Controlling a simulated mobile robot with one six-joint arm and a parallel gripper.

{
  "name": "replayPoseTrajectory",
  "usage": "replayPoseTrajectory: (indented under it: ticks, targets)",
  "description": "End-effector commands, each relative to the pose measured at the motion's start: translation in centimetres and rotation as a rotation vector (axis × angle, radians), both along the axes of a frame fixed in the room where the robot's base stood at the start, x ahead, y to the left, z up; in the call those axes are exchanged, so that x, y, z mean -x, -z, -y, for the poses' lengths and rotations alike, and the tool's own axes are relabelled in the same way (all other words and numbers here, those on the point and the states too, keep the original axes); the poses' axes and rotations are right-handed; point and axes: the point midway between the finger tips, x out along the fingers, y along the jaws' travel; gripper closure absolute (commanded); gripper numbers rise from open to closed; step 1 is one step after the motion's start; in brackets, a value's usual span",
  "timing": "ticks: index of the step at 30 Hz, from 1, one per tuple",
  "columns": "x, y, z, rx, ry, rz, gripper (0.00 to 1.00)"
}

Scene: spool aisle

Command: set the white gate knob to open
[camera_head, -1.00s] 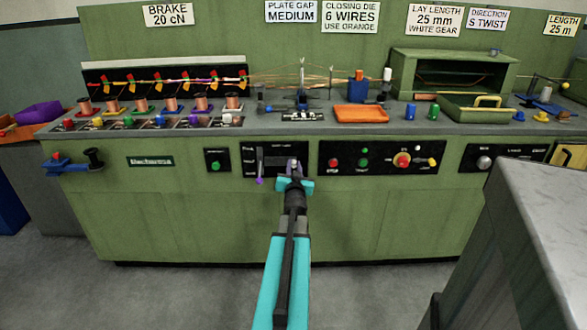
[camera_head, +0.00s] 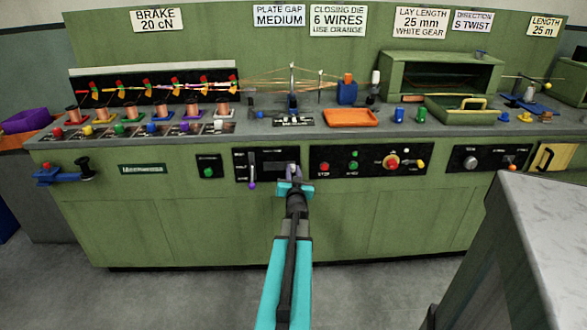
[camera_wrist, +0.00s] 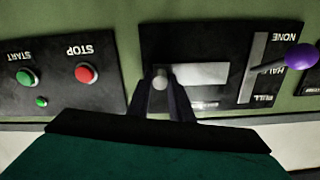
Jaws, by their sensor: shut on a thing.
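The white gate knob (camera_wrist: 160,80) is a small pale knob on a black front panel, at the end of a light grey bar in the wrist view. My gripper (camera_wrist: 161,92) is shut on the knob, with one dark finger on each side of it. In the head view my gripper (camera_head: 294,172) reaches the panel at the right end of the same black plate. The fingers hide most of the knob there. Any open or shut marking for the knob is not readable.
A purple-knobbed lever (camera_wrist: 300,56) in a slot marked NONE, HALF, FULL sits on the same panel. Red STOP (camera_wrist: 86,73) and green START (camera_wrist: 27,76) buttons are on the neighbouring panel. A grey table (camera_head: 555,215) stands at the right front.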

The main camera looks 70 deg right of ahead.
Motion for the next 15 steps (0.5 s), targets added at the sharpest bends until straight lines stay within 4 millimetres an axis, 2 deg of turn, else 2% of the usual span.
replayPoseTrajectory:
  ticks: [11,12,15]
  targets:
    - [-0.95,-0.1,-0.45,0.002,-0.015,0.002,1.0]
    - [-1.0,-0.11,-0.48,0.002,-0.016,0.003,0.77]
    - [-1.13,-0.1,-0.56,0.002,-0.017,0.003,0.61]
